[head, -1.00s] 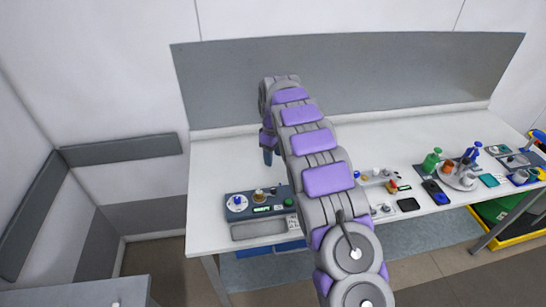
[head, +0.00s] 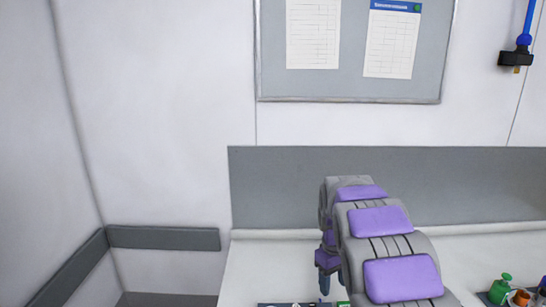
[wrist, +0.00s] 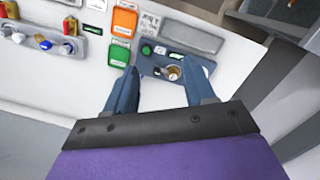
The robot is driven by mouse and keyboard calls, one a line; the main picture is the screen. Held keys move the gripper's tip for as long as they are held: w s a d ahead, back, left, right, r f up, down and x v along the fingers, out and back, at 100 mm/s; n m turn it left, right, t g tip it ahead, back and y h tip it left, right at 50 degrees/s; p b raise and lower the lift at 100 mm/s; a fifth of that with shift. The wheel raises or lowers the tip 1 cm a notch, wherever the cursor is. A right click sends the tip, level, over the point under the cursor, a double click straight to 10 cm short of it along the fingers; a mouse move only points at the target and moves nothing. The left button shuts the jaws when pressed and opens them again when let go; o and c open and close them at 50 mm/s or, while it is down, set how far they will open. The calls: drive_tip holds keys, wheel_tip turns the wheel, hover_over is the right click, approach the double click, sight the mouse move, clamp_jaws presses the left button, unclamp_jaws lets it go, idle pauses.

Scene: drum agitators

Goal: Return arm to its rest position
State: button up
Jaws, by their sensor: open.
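My arm, grey with purple pads, reaches forward over the white bench in the head view. My gripper (head: 325,274) hangs at its far end above the bench, mostly hidden behind the arm. In the wrist view my gripper (wrist: 160,88) shows two blue fingers spread apart, with nothing held between them. Beyond the fingertips is a grey-blue control box (wrist: 172,68) with a brass-coloured knob and a green button. I cannot tell how high the fingers are above it.
The white bench (head: 260,262) runs along a grey back panel (head: 275,190). A green bottle (head: 501,288) stands at the right. In the wrist view, an orange tile (wrist: 124,22), a green tile (wrist: 119,54) and another control panel (wrist: 60,38) lie left of the fingers. A noticeboard (head: 352,88) hangs above.

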drive_tip(key=s+a+f+m+b, duration=0.1)
drive_tip(key=s+f+m+b, duration=0.1)
drive_tip(key=s, duration=1.8)
drive_tip(key=s+a+f+m+g+b, duration=0.1)
drive_tip(key=s+f+m+b, duration=0.1)
drive_tip(key=s, duration=1.7)
drive_tip(key=shift+s+f+m+y+b, duration=0.3)
drive_tip(key=shift+s+m+b, duration=0.1)
drive_tip(key=shift+m+b, duration=0.45)
